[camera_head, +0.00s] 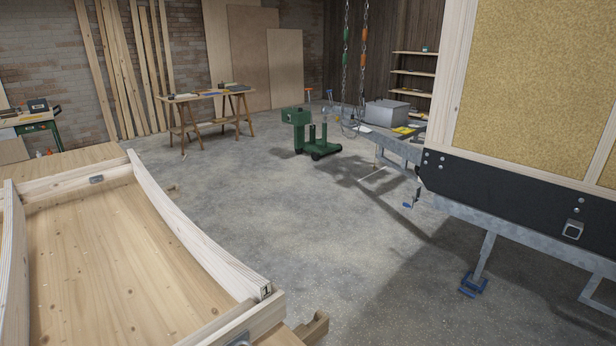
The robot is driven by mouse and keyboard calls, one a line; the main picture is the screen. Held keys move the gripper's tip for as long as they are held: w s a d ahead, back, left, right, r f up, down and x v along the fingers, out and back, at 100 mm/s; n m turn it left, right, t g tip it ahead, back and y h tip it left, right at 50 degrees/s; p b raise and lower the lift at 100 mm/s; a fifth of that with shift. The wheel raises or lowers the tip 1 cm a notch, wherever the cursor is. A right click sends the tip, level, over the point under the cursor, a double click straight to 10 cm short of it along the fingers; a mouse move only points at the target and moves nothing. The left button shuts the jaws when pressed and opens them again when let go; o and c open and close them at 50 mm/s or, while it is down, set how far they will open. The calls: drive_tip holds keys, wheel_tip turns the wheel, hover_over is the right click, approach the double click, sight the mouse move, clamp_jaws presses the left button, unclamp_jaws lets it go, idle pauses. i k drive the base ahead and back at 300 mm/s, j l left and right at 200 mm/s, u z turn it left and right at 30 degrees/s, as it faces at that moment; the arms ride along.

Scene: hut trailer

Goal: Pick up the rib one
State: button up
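A pale, curved wooden beam (188,231) with a dark "1" on its near end fits the name rib one. It lies along the right side of a wooden frame on the workbench top (95,265), at the lower left of the head view. It runs from the far corner to the near right corner, bowing slightly. Another layered, curved beam (14,265) lies along the left side, cut by the picture edge. A crosspiece (75,184) with a metal plate joins the far ends. My gripper is not in view.
A trailer with a cork-coloured wall panel (540,85) and a steel chassis (510,212) stands at right. Chains (364,55) hang near its drawbar. A green machine (312,130) and a trestle table (205,97) stand farther back. The concrete floor between is open.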

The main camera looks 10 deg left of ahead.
sight(241, 282)
drive_tip(key=i+l+z, duration=0.1)
drive_tip(key=i+z, duration=0.15)
drive_tip(key=i, duration=0.35)
drive_tip(key=i+z, duration=0.3)
drive_tip(key=i, duration=0.3)
drive_tip(key=i+j+z, duration=0.25)
drive_tip(key=i, duration=0.3)
drive_tip(key=i+u, duration=0.35)
drive_tip(key=i, duration=0.25)
drive_tip(key=i+l+u, duration=0.3)
drive_tip(key=i, duration=0.3)
drive_tip(key=i+u, duration=0.25)
drive_tip(key=u, duration=0.25)
drive_tip(key=i+u, duration=0.25)
drive_tip(key=u, duration=0.25)
drive_tip(key=i+l+u, duration=0.15)
drive_tip(key=u, duration=0.35)
drive_tip(key=i+l+u, duration=0.2)
drive_tip(key=u, duration=0.3)
drive_tip(key=i+l+u, duration=0.2)
drive_tip(key=u, duration=0.2)
drive_tip(key=i+l+u, duration=0.15)
drive_tip(key=u, duration=0.25)
drive_tip(key=i+l+u, duration=0.1)
drive_tip(key=l+u, duration=0.55)
drive_tip(key=u, duration=0.15)
drive_tip(key=i+l+u, duration=0.1)
drive_tip(key=l+u, duration=0.3)
